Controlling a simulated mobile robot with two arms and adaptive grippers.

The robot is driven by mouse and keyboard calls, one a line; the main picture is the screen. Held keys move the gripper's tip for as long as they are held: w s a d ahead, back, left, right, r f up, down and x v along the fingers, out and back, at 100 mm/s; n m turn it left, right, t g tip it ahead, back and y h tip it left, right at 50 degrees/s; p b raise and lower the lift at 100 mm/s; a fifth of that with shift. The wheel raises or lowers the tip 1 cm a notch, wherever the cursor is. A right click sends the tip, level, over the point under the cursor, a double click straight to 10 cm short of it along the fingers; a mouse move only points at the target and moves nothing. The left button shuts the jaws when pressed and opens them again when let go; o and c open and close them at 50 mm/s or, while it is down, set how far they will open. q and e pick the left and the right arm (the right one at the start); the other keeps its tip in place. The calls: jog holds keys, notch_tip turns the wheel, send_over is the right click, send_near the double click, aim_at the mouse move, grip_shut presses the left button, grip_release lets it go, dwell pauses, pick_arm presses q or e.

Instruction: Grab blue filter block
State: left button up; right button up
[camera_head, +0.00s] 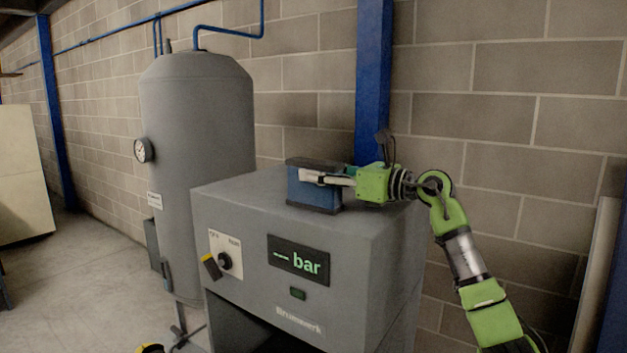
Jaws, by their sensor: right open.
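The blue filter block (312,196) stands upright on the top of the grey compressor cabinet, near its back middle. It is blue with a dark top. My right gripper (318,176) comes in from the right, its pale fingers level with the upper part of the block. The gripper is open, with one finger across the block's front side; the other finger is mostly hidden. I cannot tell whether the fingers touch the block.
The grey cabinet (345,262) has a dark "bar" display (298,260) and a knob (225,261) on its front. A tall grey tank (203,120) with a gauge (144,150) stands to the left. A blue post (373,80) and block wall are close behind.

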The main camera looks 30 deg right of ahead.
jog(key=p+x, duration=0.1)
jog(key=x, duration=0.1)
jog(key=p+x, duration=0.2)
jog(key=shift+a+r, duration=0.2)
jog(key=shift+a, duration=0.1)
jog(key=shift+w+a+f, duration=0.15)
jog(key=shift+w+f, duration=0.1)
jog(key=shift+w, duration=0.15)
jog(key=shift+s, duration=0.1)
jog(key=shift+c, duration=0.4)
jog(key=c, duration=1.2)
jog(key=shift+r, duration=0.1)
